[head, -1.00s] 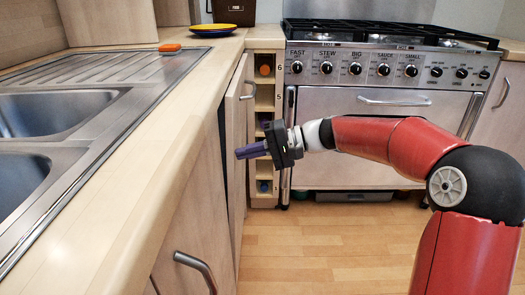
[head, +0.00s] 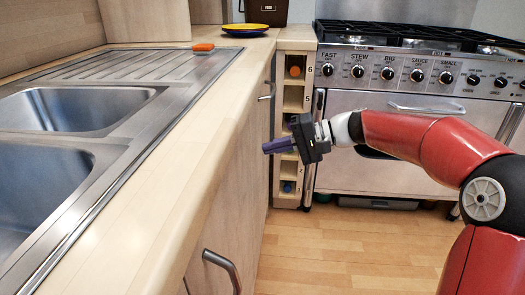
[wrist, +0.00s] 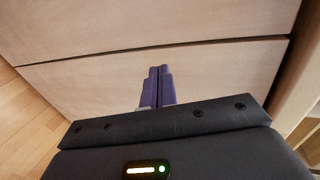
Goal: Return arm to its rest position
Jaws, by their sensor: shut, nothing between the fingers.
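My gripper (head: 264,148) has purple fingers and a black body. In the head view it hangs in the air in front of the cabinet fronts, below worktop height, pointing left. In the wrist view the two purple fingers (wrist: 160,85) lie side by side, closed together, with nothing between them. My red arm reaches in from the right of the head view, bent at the elbow.
The cabinet door (head: 235,200) with a bar handle (head: 222,268) is close to my gripper. A steel sink (head: 90,110), an orange sponge (head: 203,47) and a yellow plate (head: 246,29) are on the worktop. A narrow rack (head: 291,100) and the range cooker (head: 400,150) stand behind. The wooden floor (head: 340,250) is clear.

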